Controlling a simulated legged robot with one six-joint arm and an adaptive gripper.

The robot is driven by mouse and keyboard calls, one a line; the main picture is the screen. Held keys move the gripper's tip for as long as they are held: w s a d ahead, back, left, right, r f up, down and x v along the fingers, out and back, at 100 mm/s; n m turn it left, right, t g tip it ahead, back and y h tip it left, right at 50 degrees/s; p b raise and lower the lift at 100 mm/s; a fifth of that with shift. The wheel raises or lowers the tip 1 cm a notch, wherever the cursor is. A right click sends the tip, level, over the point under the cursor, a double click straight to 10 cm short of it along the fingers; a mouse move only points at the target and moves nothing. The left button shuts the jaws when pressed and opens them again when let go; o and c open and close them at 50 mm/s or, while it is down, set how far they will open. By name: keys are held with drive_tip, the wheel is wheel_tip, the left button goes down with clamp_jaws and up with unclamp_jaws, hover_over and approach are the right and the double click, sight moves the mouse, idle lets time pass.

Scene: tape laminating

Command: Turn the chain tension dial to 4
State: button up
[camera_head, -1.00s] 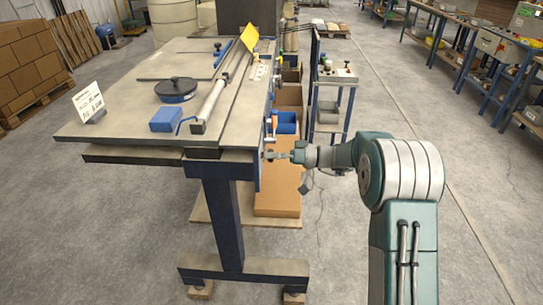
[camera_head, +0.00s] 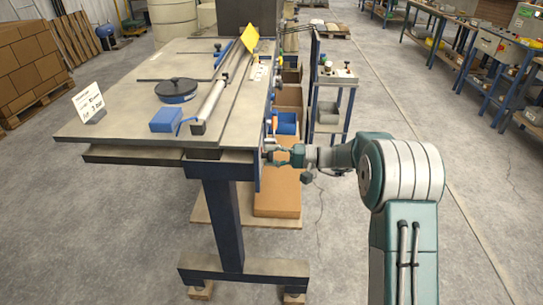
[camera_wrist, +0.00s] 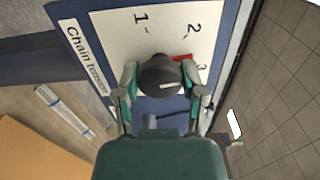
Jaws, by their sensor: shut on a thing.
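The chain tension dial (camera_wrist: 160,78) is a dark round knob with a short white line on its face, in the middle of the wrist view. Numbers 1 and 2 show, and a 3 is partly covered. The white line lies roughly level in the picture; which number it marks is unclear. A small red mark (camera_wrist: 182,57) shows beside the knob. My gripper (camera_wrist: 160,80) is shut on the knob, one finger on each side. In the head view my gripper (camera_head: 270,156) is at the table's right side.
The machine table (camera_head: 130,125) carries a blue-and-black round item (camera_head: 176,90), a blue block (camera_head: 165,119) and a white sign (camera_head: 89,102). A small trolley (camera_head: 333,95) and a cardboard box (camera_head: 278,195) stand close by.

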drive_tip(key=m, duration=0.4)
drive_tip(key=shift+f+m, duration=0.15)
drive_tip(key=shift+m, duration=0.15)
drive_tip(key=m, duration=0.4)
drive_tip(key=shift+m, duration=0.3)
drive_tip(key=m, duration=0.4)
drive_tip(key=shift+m, duration=2.1)
drive_tip(key=o, duration=1.2)
drive_tip(key=shift+w+f, duration=0.1)
drive_tip(key=shift+c, duration=0.2)
drive_tip(key=shift+a, duration=0.15)
